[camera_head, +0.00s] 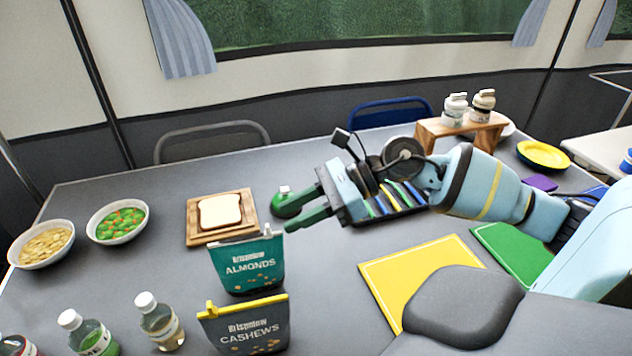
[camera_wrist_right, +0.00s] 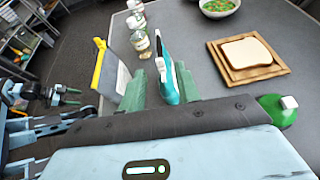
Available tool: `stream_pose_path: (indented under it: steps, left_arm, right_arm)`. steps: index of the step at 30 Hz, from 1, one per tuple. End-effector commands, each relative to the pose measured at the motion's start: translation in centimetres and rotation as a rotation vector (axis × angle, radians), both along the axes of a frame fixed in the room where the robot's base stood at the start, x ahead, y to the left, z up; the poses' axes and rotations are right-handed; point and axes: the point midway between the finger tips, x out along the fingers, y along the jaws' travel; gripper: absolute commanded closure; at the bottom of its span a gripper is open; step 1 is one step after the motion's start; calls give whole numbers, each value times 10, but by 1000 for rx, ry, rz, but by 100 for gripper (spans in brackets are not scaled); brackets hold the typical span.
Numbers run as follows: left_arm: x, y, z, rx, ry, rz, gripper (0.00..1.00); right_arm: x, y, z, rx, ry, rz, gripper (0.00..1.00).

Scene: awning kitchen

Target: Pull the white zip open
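The teal almonds bag (camera_head: 247,268) stands upright on the grey table, with a white zip tab (camera_head: 267,230) at its top right corner. My right gripper (camera_head: 287,217) is just above and to the right of that corner, its green fingers apart. In the right wrist view, the almonds bag (camera_wrist_right: 170,82) shows edge-on between the spread fingers, with the white zip tab (camera_wrist_right: 160,64) near its top. I see no clear grip on the tab. My left gripper (camera_wrist_right: 71,96) shows at the left of the wrist view, apparently with its fingers apart, away from the bag.
A grey cashews bag (camera_head: 250,328) with a yellow zip stands in front of the almonds bag. Bread on a wooden board (camera_head: 192,222) lies behind. A green, white-capped container (camera_wrist_right: 275,108) is close to my right gripper. Bottles (camera_head: 160,322) stand front left.

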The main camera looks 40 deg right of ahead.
Motion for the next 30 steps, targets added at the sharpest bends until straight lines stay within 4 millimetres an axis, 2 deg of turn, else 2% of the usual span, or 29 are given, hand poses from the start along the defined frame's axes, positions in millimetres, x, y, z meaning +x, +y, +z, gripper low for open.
stream_pose_path:
  steps: [12,30]
  left_arm:
    - [0,1,-2,2,2,-3,30]
    - [1,0,-1,1,-1,-2,30]
  right_arm:
    - [-19,-33,15,0,2,1,67]
    - [-22,-38,18,0,0,1,67]
